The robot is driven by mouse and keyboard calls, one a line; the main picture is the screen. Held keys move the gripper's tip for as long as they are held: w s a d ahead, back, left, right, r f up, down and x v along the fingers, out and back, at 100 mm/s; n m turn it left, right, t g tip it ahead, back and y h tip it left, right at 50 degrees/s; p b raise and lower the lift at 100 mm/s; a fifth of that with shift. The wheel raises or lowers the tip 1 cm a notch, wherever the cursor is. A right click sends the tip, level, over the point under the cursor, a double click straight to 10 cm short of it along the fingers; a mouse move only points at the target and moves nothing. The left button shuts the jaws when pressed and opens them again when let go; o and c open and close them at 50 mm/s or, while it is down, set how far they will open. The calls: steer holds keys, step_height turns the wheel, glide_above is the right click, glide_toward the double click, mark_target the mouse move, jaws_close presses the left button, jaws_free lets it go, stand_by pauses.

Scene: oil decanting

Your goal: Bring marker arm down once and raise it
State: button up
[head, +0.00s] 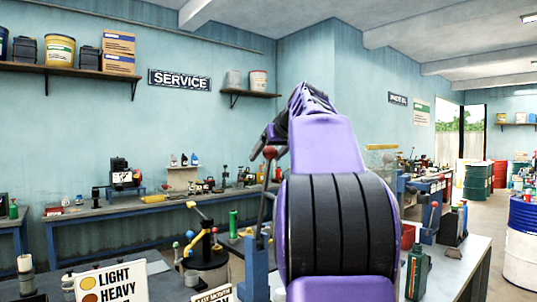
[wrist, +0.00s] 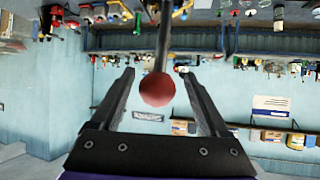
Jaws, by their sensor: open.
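A dark lever with a red ball knob (head: 269,153) rises from a blue upright stand (head: 256,270), left of my purple arm; it seems to be the marker arm. The lever stands nearly upright. My gripper (head: 265,143) is up at the knob, partly hidden by my own arm. In the wrist view, the red ball (wrist: 157,89) sits between the two open black fingers of my gripper (wrist: 158,92), with a gap on both sides. The lever's rod runs off to the top of that view. The lever's foot is partly hidden in the head view.
A LIGHT/HEAVY sign (head: 112,284) is at the front left. Blue benches line the back wall.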

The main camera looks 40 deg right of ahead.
steer(key=shift+s+r, duration=0.1)
steer(key=shift+r, duration=0.1)
steer(key=shift+s+r, duration=0.15)
steer(key=shift+s, duration=0.05)
steer(key=v, duration=1.6)
steer(key=shift+s+r, duration=0.15)
steer(key=shift+s, duration=0.2)
steer(key=shift+w+a, duration=0.1)
steer(key=shift+a, duration=0.1)
